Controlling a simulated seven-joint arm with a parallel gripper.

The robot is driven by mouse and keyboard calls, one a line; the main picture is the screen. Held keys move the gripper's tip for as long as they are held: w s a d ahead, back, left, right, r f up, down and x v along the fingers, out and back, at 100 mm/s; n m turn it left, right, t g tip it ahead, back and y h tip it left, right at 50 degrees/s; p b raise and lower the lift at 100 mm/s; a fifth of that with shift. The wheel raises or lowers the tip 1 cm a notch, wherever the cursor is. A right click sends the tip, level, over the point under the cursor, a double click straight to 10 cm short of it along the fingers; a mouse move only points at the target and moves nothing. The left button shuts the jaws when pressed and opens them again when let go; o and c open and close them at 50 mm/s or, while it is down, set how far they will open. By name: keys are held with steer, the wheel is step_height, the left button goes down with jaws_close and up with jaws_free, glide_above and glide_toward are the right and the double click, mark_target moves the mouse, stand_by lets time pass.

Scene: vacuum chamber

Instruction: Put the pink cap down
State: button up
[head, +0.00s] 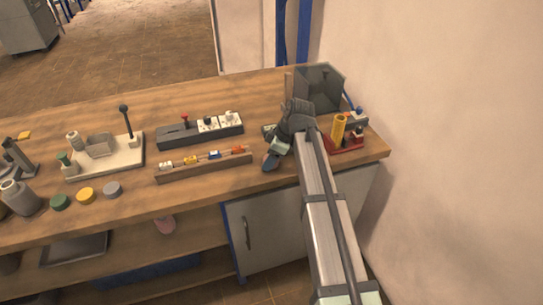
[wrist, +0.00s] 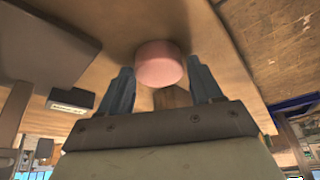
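The pink cap (wrist: 158,66) shows between my fingertips in the wrist view, with its round face toward the camera. The cap is hidden from the head view. I cannot tell whether its far side touches the wood.
A long rail (head: 205,164) lies left of my gripper. Green (head: 60,202), yellow (head: 85,195) and grey (head: 112,189) caps stand in a row at left. A red holder (head: 345,143) with a yellow cylinder and a grey open box (head: 320,88) are on the right.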

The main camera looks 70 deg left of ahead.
steer(key=shift+o, duration=1.1)
steer(key=shift+r, duration=0.1)
steer(key=v, duration=1.2)
steer(key=shift+r, duration=0.1)
steer(key=shift+c, duration=0.2)
